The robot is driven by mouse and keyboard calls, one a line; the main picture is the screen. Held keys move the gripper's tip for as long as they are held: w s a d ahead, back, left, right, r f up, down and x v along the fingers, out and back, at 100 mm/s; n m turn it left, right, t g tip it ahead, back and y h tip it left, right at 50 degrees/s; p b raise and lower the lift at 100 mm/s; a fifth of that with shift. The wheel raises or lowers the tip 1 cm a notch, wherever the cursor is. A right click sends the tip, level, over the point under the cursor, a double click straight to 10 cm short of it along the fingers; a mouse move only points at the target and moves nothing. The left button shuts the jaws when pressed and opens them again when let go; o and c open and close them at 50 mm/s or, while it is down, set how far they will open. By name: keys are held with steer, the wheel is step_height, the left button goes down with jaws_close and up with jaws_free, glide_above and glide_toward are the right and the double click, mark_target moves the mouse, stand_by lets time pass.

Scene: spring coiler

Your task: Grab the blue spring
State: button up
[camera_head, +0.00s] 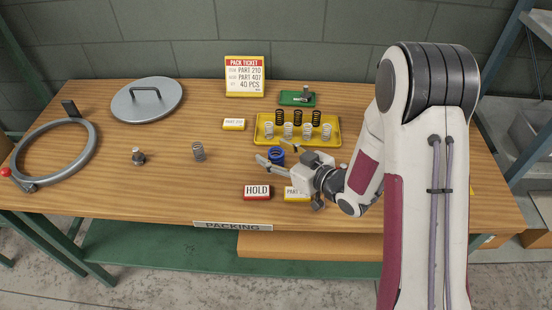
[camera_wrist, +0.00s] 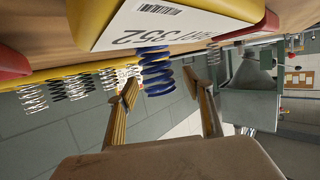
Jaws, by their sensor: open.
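The blue spring (camera_head: 277,155) stands on the wooden table, in front of the yellow tray, in the head view. My gripper (camera_head: 268,155) is open, with its fingers reaching left around or beside the spring; the head view does not settle which. In the wrist view the picture is upside down, and the blue spring (camera_wrist: 155,72) shows beyond and between the two open fingers of my gripper (camera_wrist: 168,98), nearer the left one. Its lower coils are partly behind a yellow-and-white label block (camera_wrist: 175,22) in that view. The fingers do not appear closed on it.
A yellow tray (camera_head: 262,140) with several black and silver springs stands just behind. A red HOLD block (camera_head: 257,192) and a yellow label block (camera_head: 296,193) lie in front. A lone silver spring (camera_head: 198,151) stands left. The table's left middle has free room.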

mark_target(276, 152)
stand_by(0.3)
steer(key=c, duration=1.4)
steer(key=shift+r, duration=0.15)
steer(key=shift+r, duration=4.9)
